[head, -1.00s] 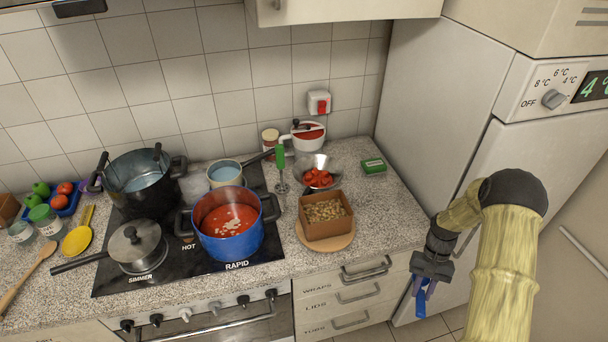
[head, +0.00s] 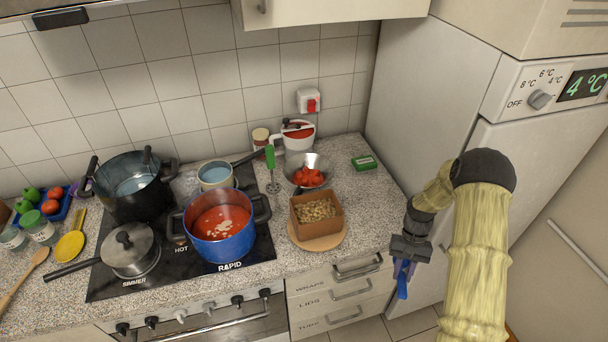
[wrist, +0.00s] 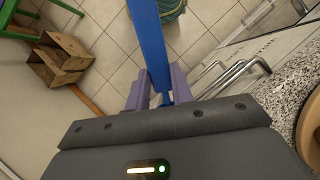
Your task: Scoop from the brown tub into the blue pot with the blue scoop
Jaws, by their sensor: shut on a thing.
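My gripper (head: 403,269) is at the right, in front of the fridge and off the counter's right front corner. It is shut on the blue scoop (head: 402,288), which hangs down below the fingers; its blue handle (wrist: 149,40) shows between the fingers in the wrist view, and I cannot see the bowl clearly. The brown tub (head: 318,225) stands on a round wooden board, left of my gripper, and holds pale beige pieces. The blue pot (head: 224,248) sits on the hob left of the tub, with red sauce and some pale pieces floating in it.
A black pot (head: 133,205), a lidded pan (head: 128,259) and a small pan (head: 215,173) stand on the hob. The fridge (head: 424,110) bounds the right side.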

